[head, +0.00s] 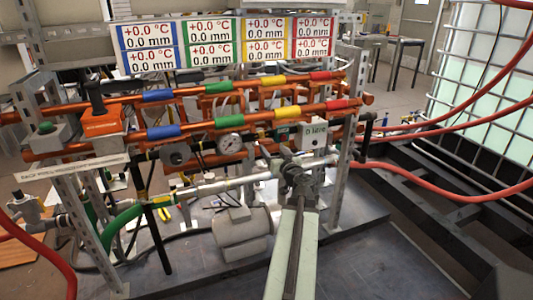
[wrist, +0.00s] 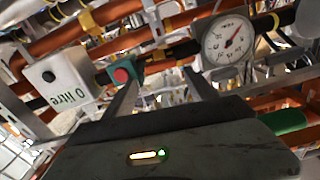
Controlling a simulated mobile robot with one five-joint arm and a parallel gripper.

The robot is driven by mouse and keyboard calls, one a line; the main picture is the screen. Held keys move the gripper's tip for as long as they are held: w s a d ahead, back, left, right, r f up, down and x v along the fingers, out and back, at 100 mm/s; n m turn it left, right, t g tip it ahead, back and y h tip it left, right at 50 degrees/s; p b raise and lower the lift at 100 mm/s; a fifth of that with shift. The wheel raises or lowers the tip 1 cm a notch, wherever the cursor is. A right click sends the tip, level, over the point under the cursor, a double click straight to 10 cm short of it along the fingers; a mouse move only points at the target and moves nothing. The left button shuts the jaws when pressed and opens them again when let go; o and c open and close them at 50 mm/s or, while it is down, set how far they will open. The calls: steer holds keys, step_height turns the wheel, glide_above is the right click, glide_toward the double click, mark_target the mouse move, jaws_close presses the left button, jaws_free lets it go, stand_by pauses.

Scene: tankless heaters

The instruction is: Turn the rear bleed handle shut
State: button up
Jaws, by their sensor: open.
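My gripper (head: 292,160) is in front of the pipe rack, near the white horizontal pipe (head: 235,183). In the wrist view its two fingers (wrist: 162,77) are apart, with nothing held between them. A red-capped teal fitting (wrist: 122,75) shows beside the left fingertip; I cannot tell whether they touch. A black upright handle (head: 95,97) stands on an orange block at the rack's left, and another black handle (head: 367,130) is at its right end. I cannot tell which part is the rear bleed handle.
Copper pipes with coloured bands cross the rack. A pressure gauge (head: 230,144) and a white "0 litre" box (head: 314,135) are close to my gripper. A grey motor (head: 241,232) sits below left. Red hoses (head: 450,195) run to the right. Bare floor shows at lower right.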

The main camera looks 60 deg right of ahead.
mark_target(267, 141)
steer(key=x, duration=0.8)
steer(key=shift+s+a, duration=0.1)
steer(key=c, duration=1.1)
